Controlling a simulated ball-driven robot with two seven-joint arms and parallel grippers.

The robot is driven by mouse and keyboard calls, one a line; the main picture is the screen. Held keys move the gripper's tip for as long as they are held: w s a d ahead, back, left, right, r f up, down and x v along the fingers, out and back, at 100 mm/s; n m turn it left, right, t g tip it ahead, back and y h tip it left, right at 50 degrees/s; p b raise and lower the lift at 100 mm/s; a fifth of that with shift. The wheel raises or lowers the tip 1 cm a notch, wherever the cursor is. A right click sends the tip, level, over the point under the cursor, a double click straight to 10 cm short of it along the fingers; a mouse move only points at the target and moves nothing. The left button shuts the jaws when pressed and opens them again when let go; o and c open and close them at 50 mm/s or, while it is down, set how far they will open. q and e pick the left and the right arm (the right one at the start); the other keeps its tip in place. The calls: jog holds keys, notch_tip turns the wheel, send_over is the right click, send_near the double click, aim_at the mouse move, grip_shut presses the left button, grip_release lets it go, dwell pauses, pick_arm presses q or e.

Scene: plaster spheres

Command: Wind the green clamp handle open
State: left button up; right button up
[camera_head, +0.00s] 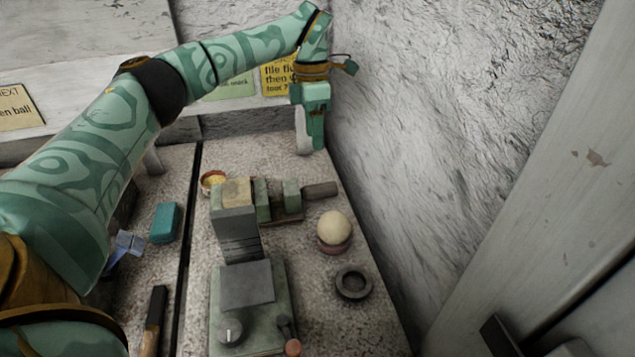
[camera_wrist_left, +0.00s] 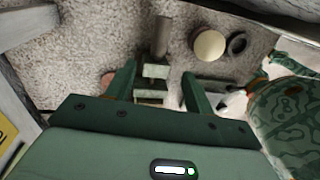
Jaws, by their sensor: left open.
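A green clamp (camera_head: 263,201) with two block-like jaws lies on the speckled bench, behind the grey-topped machine. Its grey-brown cylindrical handle (camera_head: 320,190) points right in the head view. In the left wrist view the clamp (camera_wrist_left: 155,72) shows between my fingers, with its handle (camera_wrist_left: 161,36) pointing up the picture, beyond the fingertips. My left gripper (camera_head: 308,150) points down beyond the clamp and handle, apart from the handle. In the left wrist view the two fingers of my left gripper (camera_wrist_left: 159,69) are spread with nothing held. My right gripper is not in view.
A cream ball (camera_head: 334,225) on a pinkish support and a dark ring (camera_head: 353,284) stand right of the clamp. The green machine (camera_head: 277,310) stands nearer. A rough wall (camera_head: 430,120) bounds the right side.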

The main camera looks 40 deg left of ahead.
aim_at(316, 186)
pick_arm(q)
jog(key=f+b, duration=0.1)
jog(key=f, duration=0.3)
jog(key=s+d+f+b, duration=0.1)
jog(key=f, duration=0.3)
jog(key=f+b, duration=0.2)
jog(key=f, duration=0.2)
jog(key=shift+s+d+f, duration=0.15)
jog(key=shift+d, duration=0.05)
jog(key=shift+f, duration=0.6)
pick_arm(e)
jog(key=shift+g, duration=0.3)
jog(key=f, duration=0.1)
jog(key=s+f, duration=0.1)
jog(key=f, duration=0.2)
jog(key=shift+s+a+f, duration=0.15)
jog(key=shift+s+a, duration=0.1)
pick_arm(q)
jog(key=shift+s, duration=0.1)
jog(key=c, duration=1)
jog(key=shift+d, duration=0.1)
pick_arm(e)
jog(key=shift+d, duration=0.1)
